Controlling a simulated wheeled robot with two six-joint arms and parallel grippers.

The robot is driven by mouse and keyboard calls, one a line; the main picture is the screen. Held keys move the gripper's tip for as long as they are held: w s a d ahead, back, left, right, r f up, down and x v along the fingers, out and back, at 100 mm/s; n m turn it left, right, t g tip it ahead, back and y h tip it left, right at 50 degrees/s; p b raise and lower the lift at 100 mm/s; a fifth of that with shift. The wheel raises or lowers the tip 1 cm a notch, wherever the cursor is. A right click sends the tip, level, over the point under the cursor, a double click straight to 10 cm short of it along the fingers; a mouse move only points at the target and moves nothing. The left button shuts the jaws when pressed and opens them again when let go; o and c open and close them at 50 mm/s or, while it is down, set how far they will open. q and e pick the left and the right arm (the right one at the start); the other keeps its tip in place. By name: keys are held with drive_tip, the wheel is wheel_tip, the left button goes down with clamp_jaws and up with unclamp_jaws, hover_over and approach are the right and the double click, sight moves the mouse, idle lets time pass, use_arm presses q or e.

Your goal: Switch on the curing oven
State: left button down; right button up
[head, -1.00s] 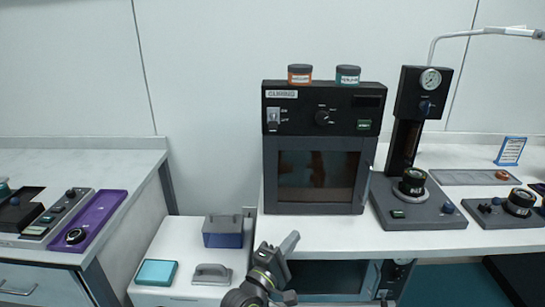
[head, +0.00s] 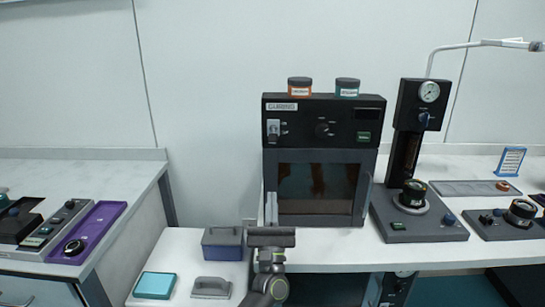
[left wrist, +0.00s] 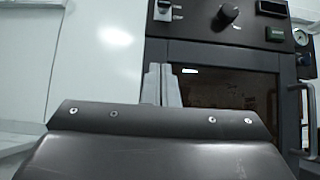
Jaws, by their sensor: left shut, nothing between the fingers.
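The curing oven (head: 345,104) is a black box with a "CURING" label, standing on the white bench. A pale switch (head: 273,130) is at the left of its upper panel; it also shows at the top of the left wrist view (left wrist: 163,10). Its lever seems to point down, but its setting is too small to read. A round knob (head: 322,129) sits to its right. My left gripper (head: 271,208) is shut and empty, its fingers pointing up before the door's lower left, below the switch. The fingers also show in the left wrist view (left wrist: 161,86). My right gripper is not in view.
A blue-grey box (head: 222,243) sits on the lower cabinet at left.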

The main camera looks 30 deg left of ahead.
sight(273, 161)
use_arm(q)
drive_tip(key=shift+r, duration=0.1)
drive_tip(key=p+x, duration=0.5)
drive_tip(key=x, duration=0.5)
drive_tip(key=shift+r, duration=0.35)
drive_tip(key=shift+s+d+r+p, duration=0.2)
drive_tip(key=shift+s+r+p, duration=0.1)
drive_tip(key=shift+r+p, duration=0.3)
drive_tip(key=shift+s+d+r+p, duration=0.25)
drive_tip(key=shift+s+r+p, duration=0.15)
drive_tip(key=shift+p, duration=0.2)
drive_tip(key=shift+s+d+r, duration=0.1)
drive_tip(key=shift+d+r, duration=0.05)
drive_tip(key=shift+r, duration=0.1)
drive_tip(key=shift+p, duration=0.3)
